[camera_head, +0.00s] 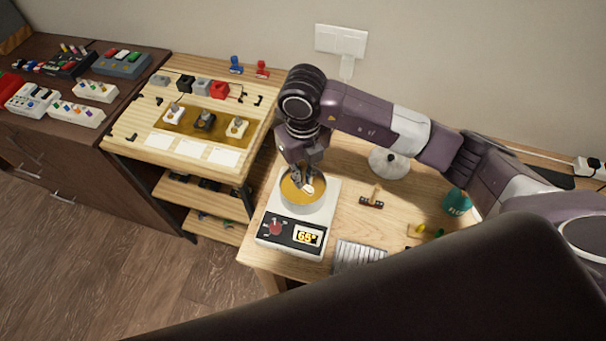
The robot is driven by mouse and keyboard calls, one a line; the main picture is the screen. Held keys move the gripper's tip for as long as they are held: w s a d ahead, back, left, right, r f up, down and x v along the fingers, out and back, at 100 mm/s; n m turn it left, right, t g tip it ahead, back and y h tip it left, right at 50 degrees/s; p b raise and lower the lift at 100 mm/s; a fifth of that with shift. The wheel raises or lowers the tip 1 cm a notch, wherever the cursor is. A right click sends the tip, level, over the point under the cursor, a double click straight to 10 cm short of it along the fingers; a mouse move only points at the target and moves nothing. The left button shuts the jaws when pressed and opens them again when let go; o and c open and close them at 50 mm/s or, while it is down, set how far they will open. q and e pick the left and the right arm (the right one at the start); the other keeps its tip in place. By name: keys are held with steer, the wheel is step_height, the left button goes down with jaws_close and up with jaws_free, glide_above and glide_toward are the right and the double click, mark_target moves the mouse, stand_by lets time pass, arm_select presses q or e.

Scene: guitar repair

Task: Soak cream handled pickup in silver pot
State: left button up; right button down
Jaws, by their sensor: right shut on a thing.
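The silver pot (301,205) stands on a white heating unit (266,226) whose display reads 65°. The pot holds amber liquid. My right gripper (304,184) points down into the pot's mouth and is shut on a small cream pickup (314,188). The pickup is at the liquid, inside the pot's rim; how deep it sits I cannot tell, and its handle is mostly hidden by the fingers. My left gripper is not in view.
A sloped wooden board (146,143) with several handled pickups stands to the left. On the workbench (337,219) are a dark handled part (372,199), a teal bottle (456,202), a grey ribbed pad (358,256) and a white domed object (388,163) behind my arm.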

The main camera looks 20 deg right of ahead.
steer(key=shift+f+b, duration=1.55)
steer(key=shift+f, duration=0.3)
stand_by(6.2)
